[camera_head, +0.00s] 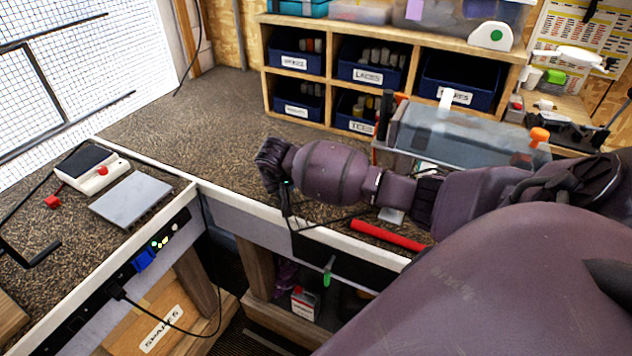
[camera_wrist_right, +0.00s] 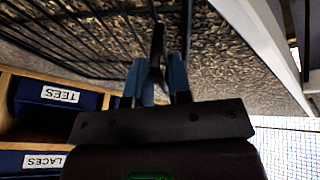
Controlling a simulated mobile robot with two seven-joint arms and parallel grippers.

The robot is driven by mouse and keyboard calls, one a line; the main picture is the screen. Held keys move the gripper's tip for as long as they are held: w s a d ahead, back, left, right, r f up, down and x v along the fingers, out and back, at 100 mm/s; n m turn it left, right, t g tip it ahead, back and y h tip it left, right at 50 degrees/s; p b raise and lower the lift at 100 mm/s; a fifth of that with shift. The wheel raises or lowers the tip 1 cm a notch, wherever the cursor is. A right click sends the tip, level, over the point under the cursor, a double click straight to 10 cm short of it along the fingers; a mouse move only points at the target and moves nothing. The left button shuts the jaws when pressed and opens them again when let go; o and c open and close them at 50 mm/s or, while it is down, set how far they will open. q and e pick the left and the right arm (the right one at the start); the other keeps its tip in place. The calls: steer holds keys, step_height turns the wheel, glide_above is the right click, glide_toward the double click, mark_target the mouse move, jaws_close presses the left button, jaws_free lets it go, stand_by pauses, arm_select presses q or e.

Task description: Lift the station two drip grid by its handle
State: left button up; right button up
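The drip grid (camera_wrist_right: 85,28) shows in the right wrist view as dark parallel wires across the upper left. A dark upright bar (camera_wrist_right: 157,42), apparently its handle, reaches down to my right gripper's fingers. My right gripper (camera_wrist_right: 162,78) has two blue fingers a narrow gap apart, with the bar's end at that gap. Whether they press on the bar cannot be made out. In the head view my right gripper (camera_head: 287,205) points down at the counter's front edge, and my arm hides much of the counter behind it. My left gripper is not in view.
A wooden shelf with labelled blue bins (camera_head: 372,62) stands at the back. A clear tank (camera_head: 465,135) is behind my right arm. A red bar (camera_head: 388,235) lies near the counter edge. A grey plate (camera_head: 130,199) lies on the left counter. The back-left counter is clear.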

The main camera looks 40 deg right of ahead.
steer(key=shift+f, duration=0.1)
steer(key=shift+c, duration=0.2)
jaws_close()
